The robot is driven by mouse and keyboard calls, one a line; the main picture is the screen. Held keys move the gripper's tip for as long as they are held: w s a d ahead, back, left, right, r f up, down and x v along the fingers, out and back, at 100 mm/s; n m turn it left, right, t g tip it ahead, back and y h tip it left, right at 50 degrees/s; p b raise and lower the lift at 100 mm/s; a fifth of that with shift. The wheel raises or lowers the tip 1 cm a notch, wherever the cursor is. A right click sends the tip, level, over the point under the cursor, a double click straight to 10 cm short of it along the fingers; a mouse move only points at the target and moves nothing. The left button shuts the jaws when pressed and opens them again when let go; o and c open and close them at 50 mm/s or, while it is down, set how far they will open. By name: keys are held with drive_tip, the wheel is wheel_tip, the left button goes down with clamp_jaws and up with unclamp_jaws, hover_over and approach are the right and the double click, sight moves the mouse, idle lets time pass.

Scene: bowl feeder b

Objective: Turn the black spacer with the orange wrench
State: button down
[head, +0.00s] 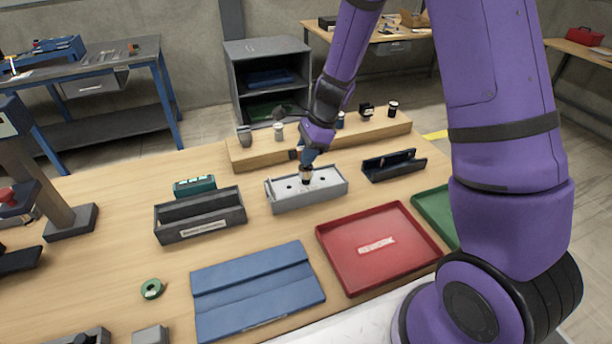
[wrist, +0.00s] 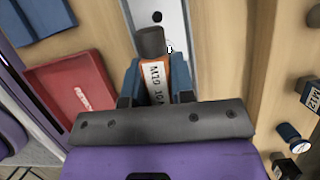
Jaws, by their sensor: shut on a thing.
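My gripper (head: 309,158) is shut on the orange wrench, low over the grey fixture block in the middle of the table. In the wrist view the wrench (wrist: 154,82) sits between the blue fingers of my gripper (wrist: 157,88), with a white label on its orange body. A dark cylindrical end (wrist: 150,42) extends from it over the block. The grey block (head: 325,195) has dark holes in its top, and part of it shows in the wrist view (wrist: 173,12). I cannot make out the black spacer apart from the dark wrench end; it may be hidden beneath it.
A wooden rack (head: 245,160) with several upright tools stands behind the block. A dark grey bin (head: 203,226) is to the left, a black holder (head: 400,168) to the right. A red tray (head: 400,265) and blue mat (head: 255,290) lie in front.

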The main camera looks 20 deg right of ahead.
drive_tip(key=shift+r, duration=1.65)
